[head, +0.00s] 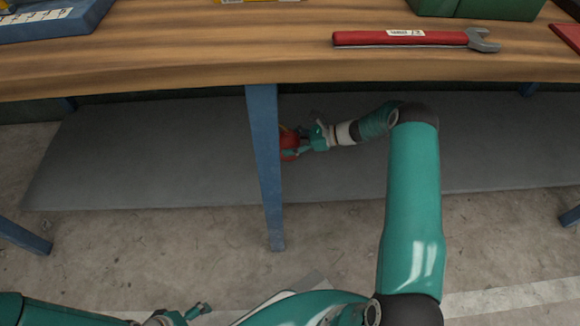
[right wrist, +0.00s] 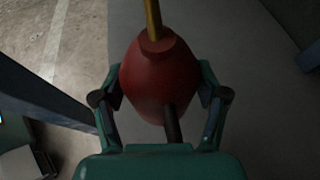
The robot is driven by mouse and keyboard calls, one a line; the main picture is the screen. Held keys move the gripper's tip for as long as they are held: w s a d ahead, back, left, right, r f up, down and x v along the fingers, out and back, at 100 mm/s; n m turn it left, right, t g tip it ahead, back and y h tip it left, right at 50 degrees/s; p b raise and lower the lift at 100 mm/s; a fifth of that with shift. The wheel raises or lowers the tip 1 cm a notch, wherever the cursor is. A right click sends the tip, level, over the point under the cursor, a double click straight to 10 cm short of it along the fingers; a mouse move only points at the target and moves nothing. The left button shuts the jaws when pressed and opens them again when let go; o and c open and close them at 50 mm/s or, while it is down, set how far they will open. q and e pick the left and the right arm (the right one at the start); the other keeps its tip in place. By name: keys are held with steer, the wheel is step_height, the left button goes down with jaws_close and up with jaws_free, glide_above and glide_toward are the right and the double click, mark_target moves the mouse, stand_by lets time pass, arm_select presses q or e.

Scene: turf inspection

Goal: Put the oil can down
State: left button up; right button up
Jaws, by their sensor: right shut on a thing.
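The oil can (head: 289,146) is red with a brass-coloured spout. In the head view it is small, under the workbench just right of a blue leg that may hide part of it. My right gripper (head: 302,142) is shut on it. In the right wrist view the oil can (right wrist: 158,82) sits between the fingers of the right gripper (right wrist: 160,92), its spout pointing to the top of the picture. I cannot tell whether the can touches the surface below. My left gripper (head: 190,314) shows at the bottom edge, away from the can; its opening is unclear.
The wooden workbench (head: 200,55) has blue legs (head: 264,170). A grey mat (head: 130,150) covers the floor beneath it, with bare room on both sides. A red-handled wrench (head: 400,39), a green bin (head: 475,8) and a blue tray (head: 50,22) are on the bench.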

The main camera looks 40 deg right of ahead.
step_height(320, 180, down, 11)
steer(key=b, duration=0.4)
steer(key=shift+f, duration=0.15)
steer(key=o, duration=1.2)
steer(key=shift+s+f, duration=0.1)
steer(key=o, duration=0.4)
